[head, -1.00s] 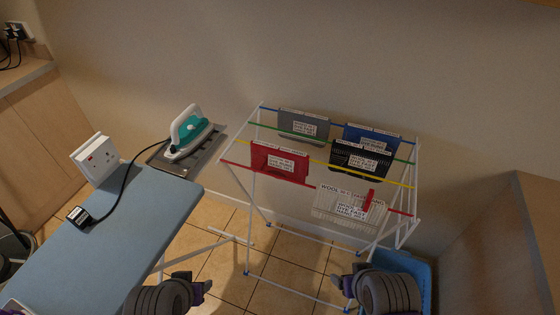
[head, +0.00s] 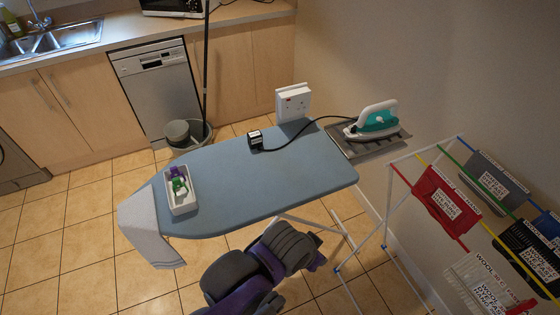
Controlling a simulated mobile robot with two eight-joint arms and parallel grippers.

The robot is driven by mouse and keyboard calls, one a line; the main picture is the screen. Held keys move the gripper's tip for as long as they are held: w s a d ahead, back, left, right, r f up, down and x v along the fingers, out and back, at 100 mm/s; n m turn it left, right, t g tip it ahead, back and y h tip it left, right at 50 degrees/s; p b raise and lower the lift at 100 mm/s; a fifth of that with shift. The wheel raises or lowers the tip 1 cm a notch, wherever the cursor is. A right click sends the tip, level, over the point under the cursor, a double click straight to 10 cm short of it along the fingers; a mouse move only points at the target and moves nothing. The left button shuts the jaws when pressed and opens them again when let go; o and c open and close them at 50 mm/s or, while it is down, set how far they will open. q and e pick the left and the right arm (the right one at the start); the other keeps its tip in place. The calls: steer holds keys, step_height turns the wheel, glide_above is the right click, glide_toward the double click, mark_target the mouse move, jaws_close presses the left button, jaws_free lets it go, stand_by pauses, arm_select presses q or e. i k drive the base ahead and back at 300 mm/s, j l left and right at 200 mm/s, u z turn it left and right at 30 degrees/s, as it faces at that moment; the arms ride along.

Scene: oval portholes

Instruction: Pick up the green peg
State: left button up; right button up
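The green peg (head: 180,185) lies in a small white tray (head: 187,210) at the near left end of the blue ironing board. A purple peg (head: 176,173) lies against it, and something pale shows beside them; the pegs overlap, so their outlines are hard to separate. My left gripper (head: 318,259) is low in the view, to the right of and apart from the tray, beyond the board's near edge. Its fingers are mostly hidden by its grey body, so I cannot tell if it is open. My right gripper is out of view.
A folded cloth (head: 148,228) hangs over the board's left end. A black plug (head: 255,139) with a cord, a white socket box (head: 293,102) and an iron (head: 375,121) are farther back. A drying rack (head: 387,215) stands at right. The board's middle is clear.

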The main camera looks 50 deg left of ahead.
mark_target(177, 181)
steer(key=u, duration=2.6)
